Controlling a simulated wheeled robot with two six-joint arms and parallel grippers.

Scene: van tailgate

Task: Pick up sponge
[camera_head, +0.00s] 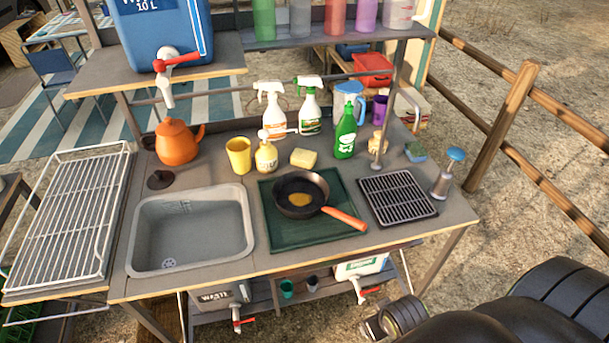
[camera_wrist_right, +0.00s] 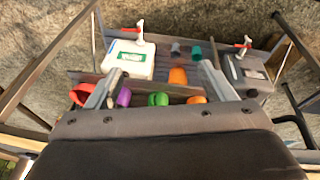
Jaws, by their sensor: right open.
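A pale yellow block (camera_head: 303,158) that looks like a sponge lies flat on the grey counter, behind the green mat and right of the yellow pump bottle. A blue-green piece (camera_head: 415,151), perhaps another sponge or a scrubber, lies at the counter's right rear, left of the blue-topped brush. My right arm shows dark at the lower right of the head view, off the counter's front right corner. In the right wrist view my right gripper (camera_wrist_right: 160,88) has its fingers apart, with nothing seen held between them. Neither block is clearly seen there. My left gripper is out of view.
The counter holds a sink (camera_head: 190,228), a frying pan (camera_head: 300,190) on a green mat (camera_head: 285,236), a black rack (camera_head: 397,197), a green bottle (camera_head: 345,132) and spray bottles (camera_head: 309,106). An upper shelf (camera_head: 345,48) overhangs the back. A wooden fence (camera_head: 501,125) stands right.

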